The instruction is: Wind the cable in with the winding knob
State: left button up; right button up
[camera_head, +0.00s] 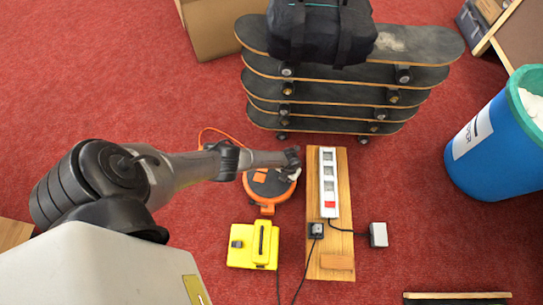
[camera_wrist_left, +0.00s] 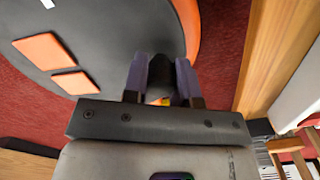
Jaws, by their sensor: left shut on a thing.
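The cable reel (camera_head: 262,187) is a round black and orange drum lying on the red floor. Its orange cable (camera_head: 210,131) loops out at the upper left. In the left wrist view, the reel's dark face (camera_wrist_left: 95,35) has orange patches and an orange rim. My left gripper (camera_head: 292,162) is over the reel's right edge. In the left wrist view, its two fingers (camera_wrist_left: 162,82) are shut on a dark upright piece, the winding knob (camera_wrist_left: 160,72), partly hidden between them. My right gripper is not in view.
A wooden board (camera_head: 343,190) with a white power strip (camera_head: 328,180) lies right of the reel. A yellow box (camera_head: 252,247) sits below it, a grey adapter (camera_head: 378,235) farther right. Stacked skateboards (camera_head: 345,95) stand behind. A blue bin (camera_head: 497,145) is at the right.

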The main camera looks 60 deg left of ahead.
aim_at(267, 192)
pick_arm(q)
jog(key=shift+s+d+p, duration=0.6)
jog(key=shift+s+d, duration=0.25)
jog(key=shift+s, duration=0.05)
jog(key=shift+s+d+r+p, duration=0.15)
jog(key=shift+s+d+p, duration=0.15)
jog(key=shift+s+p, duration=0.45)
jog(key=shift+s+d+p, duration=0.25)
jog(key=shift+s+p, duration=0.2)
jog(key=shift+s, duration=0.25)
jog(key=shift+s+p, duration=0.6)
jog(key=shift+s, duration=0.05)
jog(key=shift+s+p, duration=0.4)
jog(key=shift+s, duration=0.5)
jog(key=shift+s+a+p, duration=0.4)
jog(key=shift+s+p, duration=0.1)
jog(key=shift+s, duration=0.25)
jog(key=shift+s+a, duration=0.35)
jog(key=shift+s, duration=0.3)
